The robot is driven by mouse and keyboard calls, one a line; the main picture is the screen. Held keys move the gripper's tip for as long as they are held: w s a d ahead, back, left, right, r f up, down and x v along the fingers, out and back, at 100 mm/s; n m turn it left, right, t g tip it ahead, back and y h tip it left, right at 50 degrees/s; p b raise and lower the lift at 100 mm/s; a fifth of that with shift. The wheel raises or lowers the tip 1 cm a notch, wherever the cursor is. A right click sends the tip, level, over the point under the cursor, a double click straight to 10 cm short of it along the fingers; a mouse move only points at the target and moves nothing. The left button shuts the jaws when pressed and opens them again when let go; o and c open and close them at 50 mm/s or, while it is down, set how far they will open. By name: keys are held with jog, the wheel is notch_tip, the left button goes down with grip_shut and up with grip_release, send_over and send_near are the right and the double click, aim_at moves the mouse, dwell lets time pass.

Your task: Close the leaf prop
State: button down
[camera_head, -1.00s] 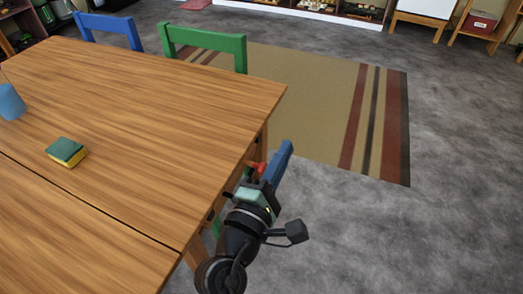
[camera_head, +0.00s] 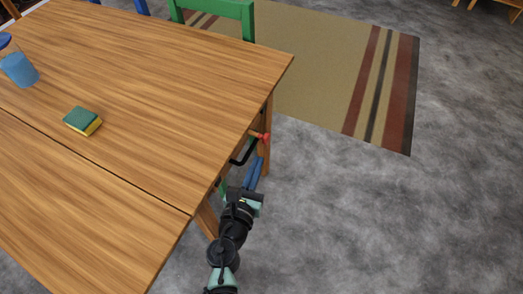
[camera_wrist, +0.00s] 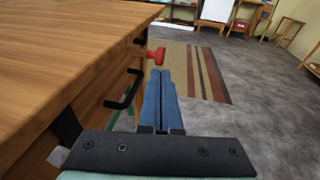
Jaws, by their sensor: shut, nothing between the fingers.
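A wooden table (camera_head: 150,90) has a seam across its top. A red knob (camera_head: 265,138) sticks out from its side below the top edge; it also shows in the wrist view (camera_wrist: 156,55). I take this to be the end of the leaf prop, whose body is mostly hidden under the top. A black handle (camera_wrist: 127,90) is on the same side, nearer to me. My gripper (camera_head: 257,163), with blue fingers (camera_wrist: 158,75), is shut and empty. It is beside the table, its tips just short of the knob in the picture; I cannot tell whether they touch.
A green and yellow sponge (camera_head: 83,121) and a blue cup (camera_head: 19,70) stand on the table. A green chair (camera_head: 225,12) is at the far side. A striped rug (camera_head: 320,65) lies beyond. The grey floor (camera_head: 400,220) to the right is clear.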

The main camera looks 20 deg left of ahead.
aim_at(265, 143)
jog(key=x, duration=0.5)
jog(key=shift+b, duration=0.35)
